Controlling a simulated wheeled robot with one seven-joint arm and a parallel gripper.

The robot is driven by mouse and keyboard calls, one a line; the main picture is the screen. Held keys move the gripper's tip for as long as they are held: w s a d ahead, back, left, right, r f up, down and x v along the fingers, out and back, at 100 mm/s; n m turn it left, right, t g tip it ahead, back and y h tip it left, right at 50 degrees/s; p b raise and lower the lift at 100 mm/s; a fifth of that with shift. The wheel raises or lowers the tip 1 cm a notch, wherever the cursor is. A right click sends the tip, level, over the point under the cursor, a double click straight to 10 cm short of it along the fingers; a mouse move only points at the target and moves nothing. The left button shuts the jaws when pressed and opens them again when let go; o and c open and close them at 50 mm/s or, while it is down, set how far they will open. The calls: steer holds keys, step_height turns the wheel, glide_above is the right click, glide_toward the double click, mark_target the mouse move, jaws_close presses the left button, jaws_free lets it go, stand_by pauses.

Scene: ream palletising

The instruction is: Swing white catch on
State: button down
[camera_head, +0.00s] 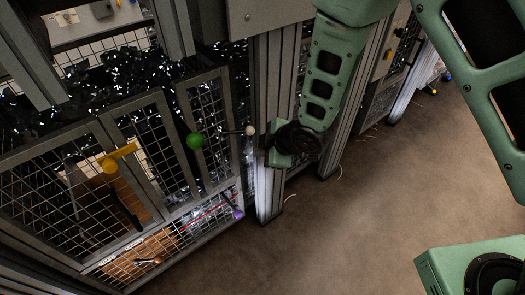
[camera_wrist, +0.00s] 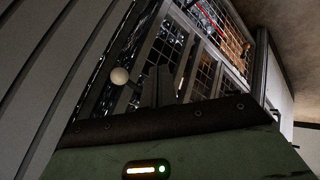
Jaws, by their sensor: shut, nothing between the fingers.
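The white catch shows as a small white ball knob (camera_head: 250,130) beside the post at the right edge of the mesh doors. A thin dark bar runs left from it towards a green ball (camera_head: 194,141); I cannot tell whether they are one part. In the wrist view the white knob (camera_wrist: 120,76) is left of my gripper's fingers (camera_wrist: 160,86), in front of the mesh. My gripper (camera_head: 268,151) is shut and empty, just right of and below the knob in the head view. The two look apart, though the depth gap is unclear.
A mesh door with a yellow handle (camera_head: 118,157) stands left, with brown boxes behind it. A purple knob (camera_head: 238,214) sits low on the lower mesh panel. Metal posts stand close around my arm. The brown floor (camera_head: 330,240) at the right is clear.

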steer(key=w+v, duration=0.1)
steer(key=v, duration=0.8)
steer(key=shift+d+r+p, duration=0.25)
steer(key=shift+d+p, duration=0.05)
steer(key=shift+d, duration=0.1)
steer(key=s+d+r+m+g+h+p, duration=0.2)
steer(key=s+r+m+p, duration=0.3)
steer(key=s+r, duration=0.6)
steer(key=s+d+r+m+g+h+p, duration=0.3)
steer(key=s+r+m+p, duration=0.2)
steer(key=s+r, duration=0.5)
step_height(320, 180, up, 3)
steer(key=shift+s+d+f+g+p, duration=0.15)
steer(key=shift+s+d+g+p, duration=0.2)
steer(key=shift+d+p, duration=0.1)
